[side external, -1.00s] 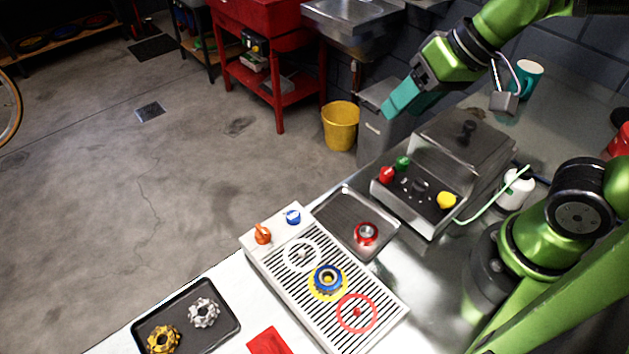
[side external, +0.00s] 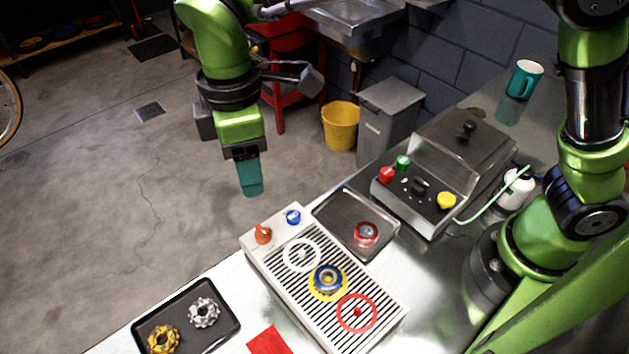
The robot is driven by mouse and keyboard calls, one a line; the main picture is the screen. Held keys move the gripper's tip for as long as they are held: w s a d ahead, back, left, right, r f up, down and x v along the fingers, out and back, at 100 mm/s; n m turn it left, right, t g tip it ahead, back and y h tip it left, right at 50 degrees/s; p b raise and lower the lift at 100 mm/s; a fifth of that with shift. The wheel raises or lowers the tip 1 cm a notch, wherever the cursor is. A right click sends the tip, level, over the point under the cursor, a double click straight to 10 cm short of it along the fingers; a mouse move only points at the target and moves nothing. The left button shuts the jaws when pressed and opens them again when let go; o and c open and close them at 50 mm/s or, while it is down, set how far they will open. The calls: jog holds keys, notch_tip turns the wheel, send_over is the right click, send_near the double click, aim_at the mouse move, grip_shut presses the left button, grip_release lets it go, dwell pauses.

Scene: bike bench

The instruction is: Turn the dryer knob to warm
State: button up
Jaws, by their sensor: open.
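A light grey slatted unit (side external: 283,280), which looks like the dryer, stands on the bench. An orange knob (side external: 263,234) and a blue knob (side external: 293,217) sit on its plain end panel. Any marks by the knobs are too small to read, so I cannot tell either setting. My gripper (side external: 250,189) points down with teal fingers, above and a little left of the two knobs in the side view. It is open and empty, apart from both knobs. The fingers overlap from this angle, so the gap is hidden.
On the slats are white, yellow and red rings, with a blue-rimmed part (side external: 328,279) in the yellow one. A metal tray (side external: 345,212) holds a red-rimmed part. A lidded machine (side external: 462,150) with several knobs stands behind. A black tray (side external: 215,330) holds gold and silver cogs.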

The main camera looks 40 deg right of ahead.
aim_at(261, 228)
notch_tip(261, 228, down, 15)
jog(key=shift+f, duration=0.2)
dwell(0.3)
grip_shut()
